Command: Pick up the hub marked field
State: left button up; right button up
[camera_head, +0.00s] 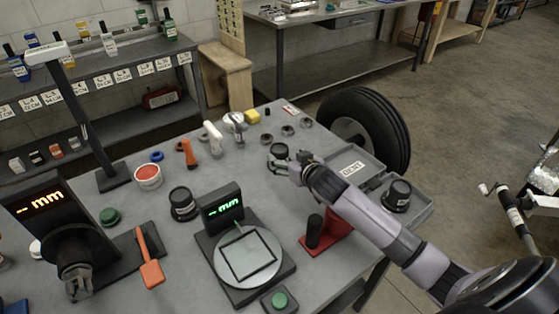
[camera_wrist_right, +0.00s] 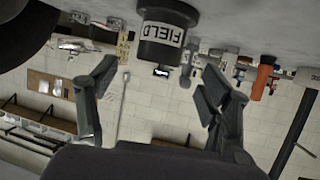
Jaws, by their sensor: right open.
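The hub marked FIELD (camera_wrist_right: 162,38) is a black cylinder with a white label, at the top of the right wrist view, where it looks upside down. In the head view it is the small dark hub (camera_head: 279,151) just beyond my right gripper (camera_head: 284,167). My right gripper is open and empty. In the right wrist view its two fingers are spread wide (camera_wrist_right: 156,88), and the hub lies ahead of the gap between them. I cannot tell the exact distance. My left gripper is not in view.
A dark labelled hub (camera_head: 183,204) stands on the grey table (camera_head: 185,255). A red stand (camera_head: 335,231) and a round scale (camera_head: 235,285) are nearer. Small rings lie behind the gripper.

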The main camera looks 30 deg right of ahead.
aim_at(281, 151)
jog(key=shift+p+x, duration=0.45)
jog(key=shift+x, duration=2.7)
jog(key=shift+s, duration=0.1)
jog(key=shift+c, duration=0.2)
grip_shut()
jog(key=shift+r, duration=0.2)
